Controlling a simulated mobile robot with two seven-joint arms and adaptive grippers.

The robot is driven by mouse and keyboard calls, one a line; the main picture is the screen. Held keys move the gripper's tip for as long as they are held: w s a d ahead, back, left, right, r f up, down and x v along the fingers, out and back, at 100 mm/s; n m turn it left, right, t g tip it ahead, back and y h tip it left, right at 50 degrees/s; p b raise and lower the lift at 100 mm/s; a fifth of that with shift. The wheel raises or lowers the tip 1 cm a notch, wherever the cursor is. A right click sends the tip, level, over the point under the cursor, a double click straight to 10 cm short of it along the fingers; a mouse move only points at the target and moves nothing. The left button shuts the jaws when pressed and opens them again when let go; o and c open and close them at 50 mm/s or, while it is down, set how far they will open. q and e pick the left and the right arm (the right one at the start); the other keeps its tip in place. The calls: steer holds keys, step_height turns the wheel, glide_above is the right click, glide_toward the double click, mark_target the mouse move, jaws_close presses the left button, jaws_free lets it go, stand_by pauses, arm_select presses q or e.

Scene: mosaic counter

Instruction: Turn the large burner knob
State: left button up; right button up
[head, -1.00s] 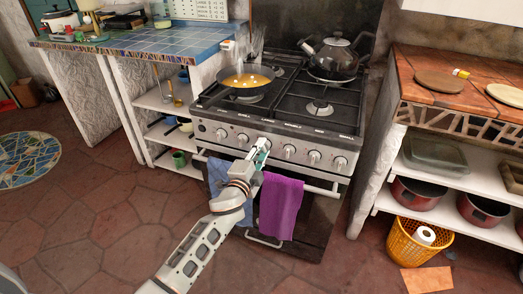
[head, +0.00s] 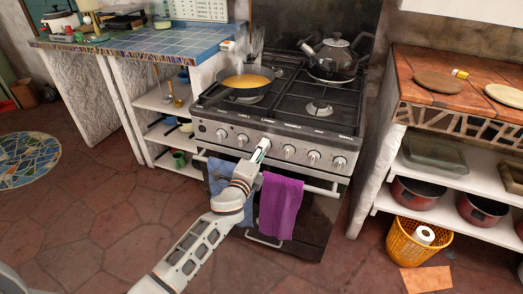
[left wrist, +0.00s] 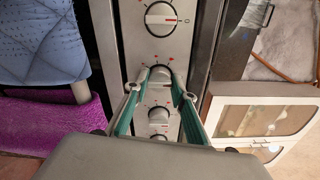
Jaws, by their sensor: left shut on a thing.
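A row of silver knobs (head: 289,151) runs along the stove's front panel. My left gripper (head: 263,150) is at the middle of this row. In the left wrist view its two green-lined fingers (left wrist: 161,88) are shut on a knob (left wrist: 160,73), one on each side. A bigger-looking knob (left wrist: 160,18) with red marks is above it in that view, apart from the fingers. Another knob (left wrist: 158,120) shows between the fingers, nearer the palm. I cannot read the panel labels well enough to tell which knob is the large burner's. My right gripper is not in view.
A pan (head: 246,83) with yellow content sits on the left burners, and a dark kettle (head: 338,56) at the back right. A blue towel (head: 226,177) and a purple towel (head: 280,208) hang below the knobs, beside my left arm.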

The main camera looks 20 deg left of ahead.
arm_select(q)
steer(key=o, duration=1.1)
steer(key=s, duration=1.2)
steer(key=shift+a, duration=0.2)
